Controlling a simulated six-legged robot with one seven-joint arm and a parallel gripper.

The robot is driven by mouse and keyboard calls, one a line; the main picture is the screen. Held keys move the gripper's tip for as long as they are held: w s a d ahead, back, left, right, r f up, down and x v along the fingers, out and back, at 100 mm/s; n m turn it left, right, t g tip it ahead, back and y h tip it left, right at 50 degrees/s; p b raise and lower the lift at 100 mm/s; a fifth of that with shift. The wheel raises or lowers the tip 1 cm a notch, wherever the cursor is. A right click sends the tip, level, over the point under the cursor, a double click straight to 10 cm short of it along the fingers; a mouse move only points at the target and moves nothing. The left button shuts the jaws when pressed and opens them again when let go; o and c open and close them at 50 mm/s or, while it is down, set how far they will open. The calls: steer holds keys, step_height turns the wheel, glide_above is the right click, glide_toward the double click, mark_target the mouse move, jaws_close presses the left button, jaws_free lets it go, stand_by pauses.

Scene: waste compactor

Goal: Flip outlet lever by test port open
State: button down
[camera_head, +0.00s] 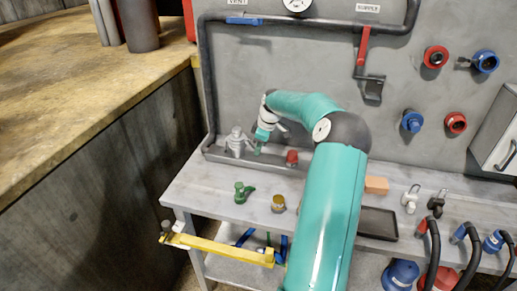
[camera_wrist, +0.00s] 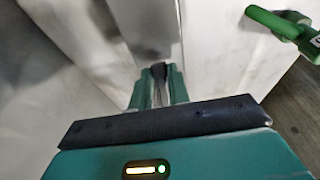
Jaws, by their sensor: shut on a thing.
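My gripper (camera_head: 260,143) is at the back left of the workbench, just right of a grey metal fitting (camera_head: 237,142) and near the grey wall panel. In the wrist view my gripper (camera_wrist: 159,78) has its green fingers closed on a dark, narrow piece (camera_wrist: 158,70). I cannot tell whether this piece is the outlet lever, as the fingers hide most of it. No outlet or test port label is readable. A blue lever (camera_head: 243,20) lies level under the VENT label, and a red lever (camera_head: 363,45) hangs down under the SUPPLY label.
A red-capped part (camera_head: 292,157) stands right of my gripper. A green valve (camera_head: 242,192) and a brass part (camera_head: 278,203) stand nearer the bench front. A dark tray (camera_head: 378,223) and an orange block (camera_head: 376,185) lie right of my arm. A yellow bar (camera_head: 220,247) juts out below.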

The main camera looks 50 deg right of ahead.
mark_target(249, 142)
steer(key=shift+s+d+r+g+h, duration=0.1)
steer(key=shift+r+g+h, duration=0.35)
steer(key=shift+g, duration=0.45)
steer(key=shift+w+a+r+g+h, duration=0.1)
steer(key=shift+r+g+h, duration=0.35)
steer(key=shift+g, duration=0.45)
steer(key=shift+s+d+r+g+h, duration=0.1)
steer(key=shift+r+g+h, duration=0.3)
steer(key=shift+g, duration=0.5)
steer(key=c, duration=1.3)
jaws_free()
steer(key=shift+f, duration=0.1)
steer(key=v, duration=1.4)
steer(key=shift+f, duration=0.1)
